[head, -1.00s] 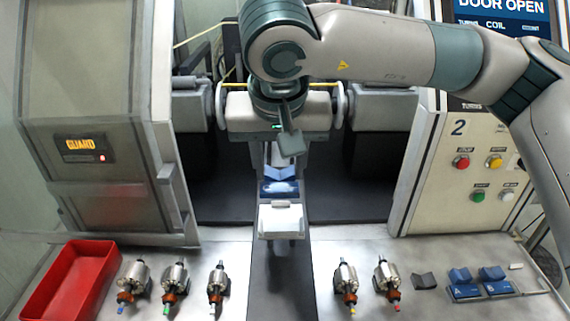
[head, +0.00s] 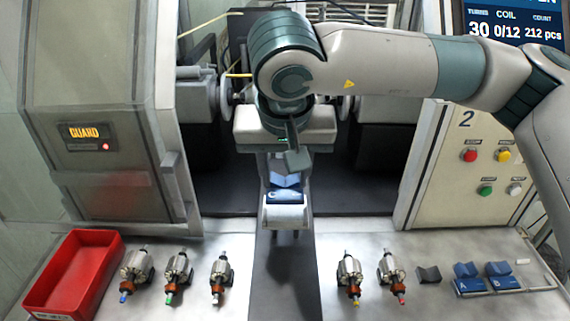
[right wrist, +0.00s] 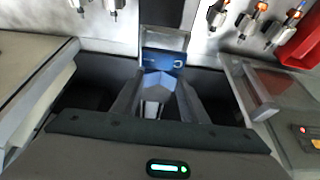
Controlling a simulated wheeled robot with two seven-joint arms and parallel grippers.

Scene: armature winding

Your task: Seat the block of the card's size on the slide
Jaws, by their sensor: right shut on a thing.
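The blue block lettered C (head: 284,197), with a V-shaped top, is between the fingers of my right gripper (head: 285,170). The right wrist view shows the gripper (right wrist: 158,95) shut on the block (right wrist: 165,58), with a finger on each side. The block is at the pale front end of the slide (head: 284,217), in the middle of the machine. Whether its underside touches the slide cannot be told. Blue blocks A (head: 468,286) and B (head: 502,283) lie on the bench at the right. My left gripper is not in view.
A red bin (head: 55,300) stands at the front left. Several armatures (head: 178,270) lie on the bench on both sides of the dark centre strip. A grey V-shaped piece (head: 428,274) lies left of block A. The guard housing (head: 95,140) flanks the left side.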

